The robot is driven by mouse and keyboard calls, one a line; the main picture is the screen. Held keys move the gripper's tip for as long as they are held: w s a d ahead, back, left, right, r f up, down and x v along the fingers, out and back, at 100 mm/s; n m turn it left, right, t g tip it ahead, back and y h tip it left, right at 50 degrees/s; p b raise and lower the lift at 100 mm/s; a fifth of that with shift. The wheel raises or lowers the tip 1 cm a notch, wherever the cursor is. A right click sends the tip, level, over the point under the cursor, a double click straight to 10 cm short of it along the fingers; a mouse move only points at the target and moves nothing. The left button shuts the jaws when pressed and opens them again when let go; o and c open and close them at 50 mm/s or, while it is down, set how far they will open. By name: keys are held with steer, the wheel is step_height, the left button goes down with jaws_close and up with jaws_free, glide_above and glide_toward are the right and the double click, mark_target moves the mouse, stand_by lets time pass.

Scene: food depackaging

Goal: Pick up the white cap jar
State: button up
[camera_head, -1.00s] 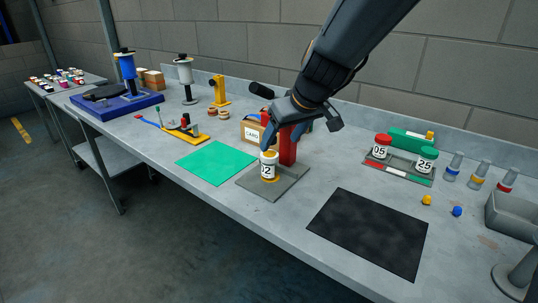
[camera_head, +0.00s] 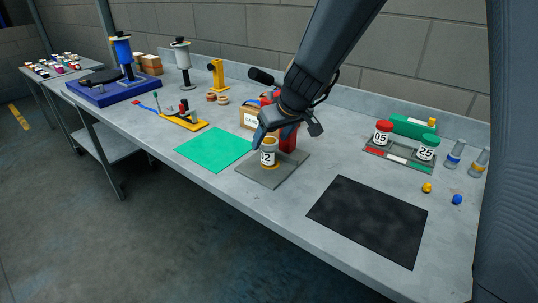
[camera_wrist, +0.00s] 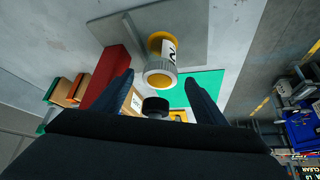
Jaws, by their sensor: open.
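The jar (camera_head: 268,158) stands upright on a grey plate (camera_head: 262,182), beside a red upright block (camera_head: 289,139). It has a white body with a black number label, partly readable as a 2, and a yellow band at its base. In the wrist view the jar (camera_wrist: 168,48) shows a whitish ring around a tan top, facing the camera. I cannot tell whether this is a cap. My gripper (camera_wrist: 159,79) is open and empty. Its two fingers point toward the jar, with the jar's top between them in the picture. In the head view my gripper (camera_head: 284,129) is just above and behind the jar.
A green mat (camera_head: 213,149) lies left of the plate and a black mat (camera_head: 368,222) right. A small carton (camera_head: 249,117) stands behind. Jars with red (camera_head: 383,126) and green (camera_head: 428,141) caps stand in a rack at right.

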steer(key=c, duration=1.6)
steer(key=shift+r, duration=0.15)
